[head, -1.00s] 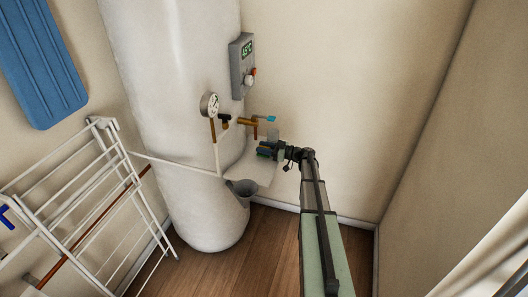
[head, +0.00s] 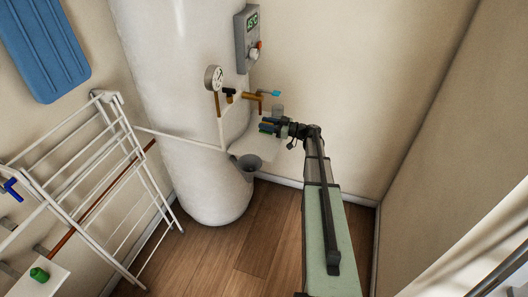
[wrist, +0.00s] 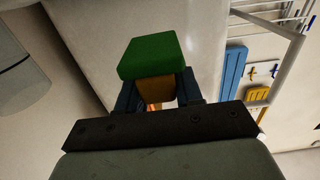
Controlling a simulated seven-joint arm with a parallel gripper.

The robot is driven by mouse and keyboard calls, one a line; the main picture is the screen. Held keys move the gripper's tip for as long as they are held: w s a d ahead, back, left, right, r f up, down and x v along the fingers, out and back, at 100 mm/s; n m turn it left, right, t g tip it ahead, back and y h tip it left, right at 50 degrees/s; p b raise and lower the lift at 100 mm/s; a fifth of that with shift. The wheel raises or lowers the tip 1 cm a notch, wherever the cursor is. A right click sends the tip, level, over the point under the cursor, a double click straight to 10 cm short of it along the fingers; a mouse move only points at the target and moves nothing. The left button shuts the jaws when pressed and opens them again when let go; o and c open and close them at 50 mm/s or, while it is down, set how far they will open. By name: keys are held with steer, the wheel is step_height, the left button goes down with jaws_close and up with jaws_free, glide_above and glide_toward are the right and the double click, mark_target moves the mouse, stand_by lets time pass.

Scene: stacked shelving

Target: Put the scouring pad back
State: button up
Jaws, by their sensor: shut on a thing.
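The scouring pad (wrist: 152,58), a block with a green layer over a yellow-brown one, shows large in the wrist view. My gripper (wrist: 158,92) is shut on it, with a dark blue finger on each side of the yellow-brown part. In the head view my gripper (head: 267,126) is at the right side of the white tank, over a small white shelf (head: 262,150) below the tap. The pad is too small there to make out clearly. I cannot tell whether it touches the shelf.
The tank (head: 185,120) carries a gauge (head: 214,78), a brass tap (head: 252,97) and a grey funnel (head: 248,164) close to my gripper. A white drying rack (head: 95,190) stands left. A green object (head: 39,274) sits on a white ledge (head: 50,285) at lower left.

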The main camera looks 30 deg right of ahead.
steer(key=s+a+r, duration=0.4)
steer(key=s+a, duration=0.1)
steer(key=s, duration=0.2)
steer(key=shift+a+f, duration=0.1)
steer(key=shift+f, duration=4.8)
steer(key=shift+f, duration=0.1)
steer(key=o, duration=1)
steer(key=v, duration=1.2)
steer(key=shift+r, duration=0.2)
